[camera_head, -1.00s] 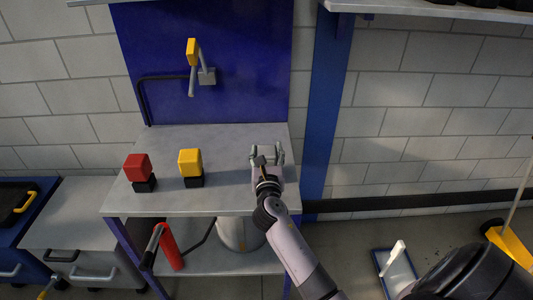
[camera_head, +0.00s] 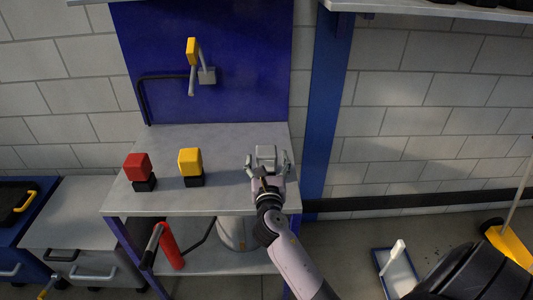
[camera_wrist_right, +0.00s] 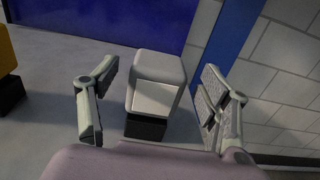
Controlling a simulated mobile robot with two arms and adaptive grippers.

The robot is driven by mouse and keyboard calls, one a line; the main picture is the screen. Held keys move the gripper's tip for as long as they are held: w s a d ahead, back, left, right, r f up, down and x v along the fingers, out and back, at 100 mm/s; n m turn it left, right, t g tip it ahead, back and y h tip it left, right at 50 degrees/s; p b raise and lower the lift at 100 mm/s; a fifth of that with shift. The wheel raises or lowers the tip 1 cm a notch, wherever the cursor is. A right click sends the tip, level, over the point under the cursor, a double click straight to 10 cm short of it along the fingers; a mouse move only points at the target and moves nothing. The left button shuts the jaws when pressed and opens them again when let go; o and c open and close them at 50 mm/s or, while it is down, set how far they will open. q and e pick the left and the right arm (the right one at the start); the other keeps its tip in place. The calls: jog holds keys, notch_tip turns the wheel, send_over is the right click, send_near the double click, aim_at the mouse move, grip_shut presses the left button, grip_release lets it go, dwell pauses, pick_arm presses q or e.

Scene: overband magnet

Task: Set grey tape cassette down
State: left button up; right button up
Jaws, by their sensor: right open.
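The grey tape cassette (camera_wrist_right: 157,85) is a grey block on a black base. In the right wrist view it stands upright on the grey tabletop (camera_wrist_right: 50,130). In the head view the cassette (camera_head: 266,153) shows near the right end of the table. My right gripper (camera_head: 267,165) is open, and its fingers are spread on either side of the cassette. In the right wrist view the gripper (camera_wrist_right: 155,105) shows a gap between each finger and the block. My left gripper is not in view.
A yellow block on a black base (camera_head: 190,162) and a red block on a black base (camera_head: 138,167) stand to the left on the table. A blue panel (camera_head: 230,90) rises behind. A blue post (camera_head: 325,110) stands right of the table. The table's middle is clear.

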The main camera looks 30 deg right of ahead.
jog(key=v, duration=0.8)
